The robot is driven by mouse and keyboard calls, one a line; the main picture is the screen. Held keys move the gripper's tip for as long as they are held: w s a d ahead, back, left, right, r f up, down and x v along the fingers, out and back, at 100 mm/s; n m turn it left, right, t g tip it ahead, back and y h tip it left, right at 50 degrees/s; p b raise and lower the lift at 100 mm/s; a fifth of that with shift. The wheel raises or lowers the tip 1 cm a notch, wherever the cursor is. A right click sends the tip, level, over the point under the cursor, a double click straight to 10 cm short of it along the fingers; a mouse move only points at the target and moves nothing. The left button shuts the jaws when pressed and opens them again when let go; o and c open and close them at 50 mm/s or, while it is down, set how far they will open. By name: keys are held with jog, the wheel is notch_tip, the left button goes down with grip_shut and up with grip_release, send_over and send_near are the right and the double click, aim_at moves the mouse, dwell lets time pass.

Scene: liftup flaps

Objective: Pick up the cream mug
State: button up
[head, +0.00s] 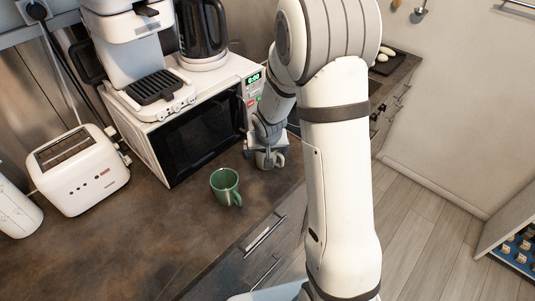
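The cream mug (265,160) stands on the dark countertop in front of the microwave's right end, partly hidden by my gripper. Its handle shows at its right side. My gripper (263,149) points down at the mug from above, at its rim. The fingertips are small and partly hidden, so I cannot tell whether they are open or shut, or whether they touch the mug.
A green mug (225,187) stands to the left, nearer the counter's front edge. The white microwave (190,142) stands close behind, with a coffee machine (140,55) and kettle (202,32) on top. A toaster (80,170) stands at left. The front-left counter is clear.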

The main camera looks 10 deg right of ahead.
jog(key=shift+w+f, duration=0.2)
jog(key=shift+f, duration=0.4)
jog(key=shift+c, duration=0.4)
jog(key=shift+r, duration=0.1)
jog(key=c, duration=1.1)
